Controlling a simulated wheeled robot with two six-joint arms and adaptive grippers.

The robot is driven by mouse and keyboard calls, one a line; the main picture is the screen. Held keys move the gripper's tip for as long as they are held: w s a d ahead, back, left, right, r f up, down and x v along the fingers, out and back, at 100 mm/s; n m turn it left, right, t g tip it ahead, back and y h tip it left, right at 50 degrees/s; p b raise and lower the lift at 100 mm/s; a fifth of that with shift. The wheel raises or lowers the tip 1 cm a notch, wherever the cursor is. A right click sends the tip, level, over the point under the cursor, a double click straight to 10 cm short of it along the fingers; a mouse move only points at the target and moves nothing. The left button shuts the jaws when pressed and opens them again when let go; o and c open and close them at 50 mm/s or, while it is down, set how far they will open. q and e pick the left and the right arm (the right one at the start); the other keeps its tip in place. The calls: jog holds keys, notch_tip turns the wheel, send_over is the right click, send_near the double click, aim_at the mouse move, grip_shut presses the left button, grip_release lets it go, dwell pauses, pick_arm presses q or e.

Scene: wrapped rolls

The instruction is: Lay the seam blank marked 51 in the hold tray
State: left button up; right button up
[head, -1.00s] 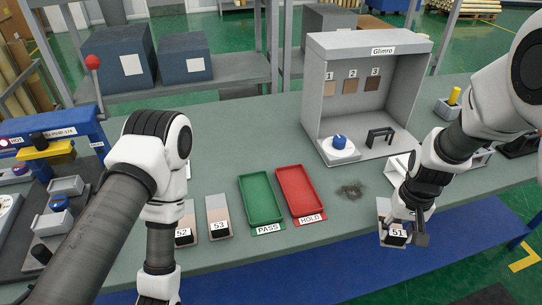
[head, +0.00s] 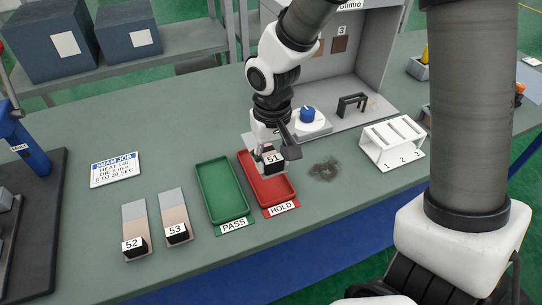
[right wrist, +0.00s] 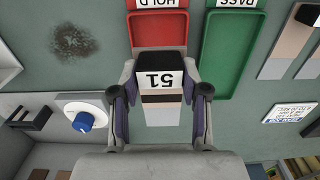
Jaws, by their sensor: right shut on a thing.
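The seam blank marked 51 (head: 272,159) is held in my right gripper (head: 279,157), over the back part of the red HOLD tray (head: 283,195). In the right wrist view, blank 51 (right wrist: 159,80) sits between the two fingers of my right gripper (right wrist: 159,92), its black end and label toward the HOLD tray (right wrist: 190,25). The blank seems to be above the tray floor; the exact gap cannot be told. The gripper hides the tray's back end in the head view. My left gripper is not in view.
The green PASS tray (head: 222,190) is empty, left of the HOLD tray. Blanks 52 (head: 134,222) and 53 (head: 173,210) lie further left. A dark smudge (head: 325,170), a white numbered rack (head: 393,143) and a booth with a blue knob (head: 307,114) are to the right.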

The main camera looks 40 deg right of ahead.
aim_at(273, 172)
jog(key=shift+s+d, duration=0.1)
jog(key=shift+s, duration=0.05)
notch_tip(273, 172, down, 4)
jog(key=b, duration=0.2)
jog(key=shift+f+b, duration=0.25)
jog(key=shift+b, duration=0.15)
jog(key=shift+f, duration=0.35)
dwell(0.4)
